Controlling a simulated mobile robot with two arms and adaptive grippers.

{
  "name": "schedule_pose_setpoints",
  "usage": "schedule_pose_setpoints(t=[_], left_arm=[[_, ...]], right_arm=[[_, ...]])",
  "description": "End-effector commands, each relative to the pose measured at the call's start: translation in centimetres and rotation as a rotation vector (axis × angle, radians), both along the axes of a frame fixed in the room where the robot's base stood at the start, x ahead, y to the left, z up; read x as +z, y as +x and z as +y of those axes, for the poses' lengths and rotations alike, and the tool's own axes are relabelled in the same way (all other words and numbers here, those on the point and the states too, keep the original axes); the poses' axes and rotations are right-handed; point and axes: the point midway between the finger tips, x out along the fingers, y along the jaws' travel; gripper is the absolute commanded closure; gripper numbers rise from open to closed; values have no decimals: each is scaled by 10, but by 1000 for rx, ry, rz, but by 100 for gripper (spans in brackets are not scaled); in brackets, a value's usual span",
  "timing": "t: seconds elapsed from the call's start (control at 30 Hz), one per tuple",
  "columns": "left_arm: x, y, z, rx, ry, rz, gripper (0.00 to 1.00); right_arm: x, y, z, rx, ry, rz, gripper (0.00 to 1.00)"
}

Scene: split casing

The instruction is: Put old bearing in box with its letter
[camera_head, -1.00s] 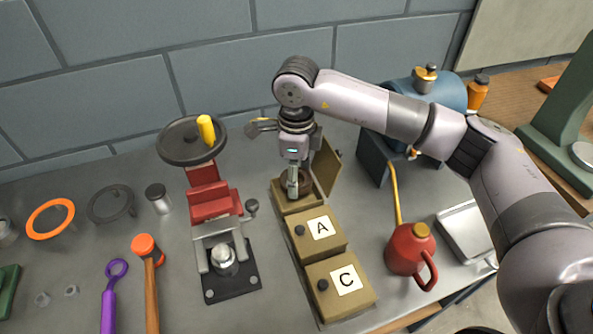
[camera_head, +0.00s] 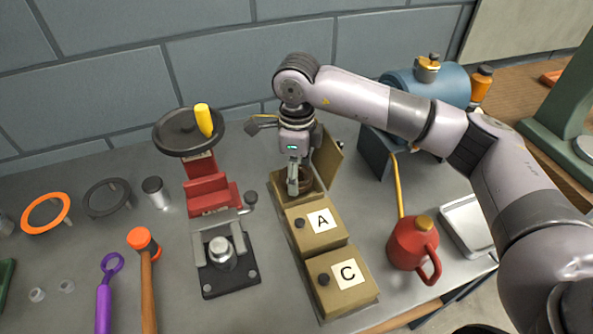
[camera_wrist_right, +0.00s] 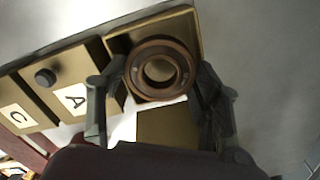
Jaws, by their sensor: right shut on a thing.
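The old bearing (camera_wrist_right: 160,70) is a brown ring with an open centre, between the fingers of my right gripper (camera_wrist_right: 160,88). In the head view the right gripper (camera_head: 294,188) points down at the open box (camera_head: 284,200), the rearmost of the row, and partly hides the bearing. The wrist view shows the ring over or within the box's opening (camera_wrist_right: 197,22); whether it touches the floor is unclear. The box's lid (camera_head: 328,162) stands open on the right; its letter is not readable. Closed boxes A (camera_head: 310,238) and C (camera_head: 350,297) stand in front. My left gripper is out of view.
A red press (camera_head: 208,195) with a dark handwheel stands left of the boxes. A red oil can (camera_head: 408,248), a metal tray (camera_head: 465,232) and a blue tank (camera_head: 425,88) are on the right. A mallet (camera_head: 146,275) and rings lie at left.

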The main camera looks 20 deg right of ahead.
Motion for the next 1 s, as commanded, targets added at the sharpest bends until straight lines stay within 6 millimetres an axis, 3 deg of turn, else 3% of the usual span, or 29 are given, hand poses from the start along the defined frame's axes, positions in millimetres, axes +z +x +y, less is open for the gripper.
schedule_pose_setpoints(t=[0.27,0.3,0.6,1.0], left_arm=[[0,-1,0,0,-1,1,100],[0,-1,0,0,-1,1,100],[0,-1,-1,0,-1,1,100],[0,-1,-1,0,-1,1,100]], right_arm=[[1,0,0,0,0,-1,79],[1,0,0,0,0,-1,40],[0,0,0,0,0,0,20],[0,0,0,0,0,1,17]])
